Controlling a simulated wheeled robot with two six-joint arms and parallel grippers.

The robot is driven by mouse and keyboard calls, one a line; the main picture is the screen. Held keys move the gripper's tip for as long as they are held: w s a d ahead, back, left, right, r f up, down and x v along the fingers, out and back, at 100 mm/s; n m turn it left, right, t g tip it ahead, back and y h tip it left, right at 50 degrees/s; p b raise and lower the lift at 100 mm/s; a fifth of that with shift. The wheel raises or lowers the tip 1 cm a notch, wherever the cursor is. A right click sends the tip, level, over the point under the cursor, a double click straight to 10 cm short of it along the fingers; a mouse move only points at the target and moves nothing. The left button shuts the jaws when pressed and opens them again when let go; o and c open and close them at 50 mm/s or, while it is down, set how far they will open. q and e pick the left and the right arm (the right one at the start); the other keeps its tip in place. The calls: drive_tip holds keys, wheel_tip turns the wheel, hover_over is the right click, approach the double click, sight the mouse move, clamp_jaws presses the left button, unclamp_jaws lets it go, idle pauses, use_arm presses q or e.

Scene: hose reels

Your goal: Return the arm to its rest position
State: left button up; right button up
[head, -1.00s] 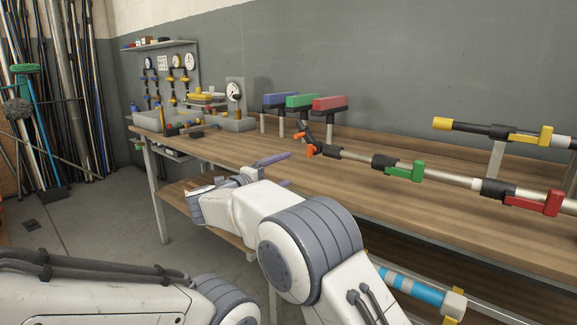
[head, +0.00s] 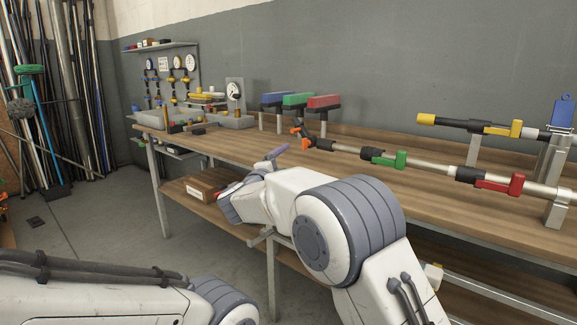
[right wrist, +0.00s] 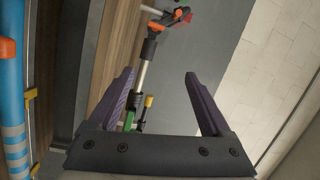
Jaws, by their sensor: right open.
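My right arm reaches in from the bottom of the head view, bent at a large grey-ringed joint. Its gripper (head: 276,154) is partly hidden behind the wrist, with a purple-grey finger showing in front of the bench edge. In the right wrist view the right gripper (right wrist: 159,76) is open, with nothing between its fingers. The pipe (head: 340,150) with the orange-handled end lies beyond it, apart from the fingers. My left arm shows only as a white link at the lower left of the head view; its gripper is out of view.
The wooden bench (head: 400,195) runs along the grey wall. Green (head: 388,160), red (head: 499,184) and yellow (head: 502,129) levers sit on pipes there. A cardboard box (head: 200,188) is on the lower shelf. A blue-striped cylinder (right wrist: 12,100) shows in the wrist view.

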drive_tip(key=s+d+f+n+g+y, duration=0.5)
drive_tip(key=s+d+f+n+y, duration=0.4)
drive_tip(key=f+n, duration=0.55)
drive_tip(key=s+d+f+n+g+h, duration=0.1)
drive_tip(key=s+d+f+n+g, duration=0.2)
drive_tip(key=s, duration=0.6)
drive_tip(key=s+d+f+n+g, duration=0.1)
drive_tip(key=s+d+f+g, duration=0.25)
drive_tip(key=s, duration=0.55)
drive_tip(key=s+d+f+n+g+h, duration=0.1)
drive_tip(key=s+d+f+n+g, duration=0.15)
drive_tip(key=s+f, duration=0.45)
drive_tip(key=s+a+r+n+g+y, duration=0.1)
drive_tip(key=s+a+r+n, duration=0.25)
drive_tip(key=s+a, duration=0.35)
drive_tip(key=s+a+r+n+g, duration=0.2)
drive_tip(key=s+a+r+n, duration=0.1)
drive_tip(key=s+a+r, duration=0.4)
wheel_tip(320, 180, up, 25)
drive_tip(key=d+p, duration=0.1)
drive_tip(key=p, duration=2.6)
drive_tip(key=shift+s+d+r+p, duration=0.15)
drive_tip(key=shift+s+p, duration=0.2)
drive_tip(key=shift+s, duration=0.1)
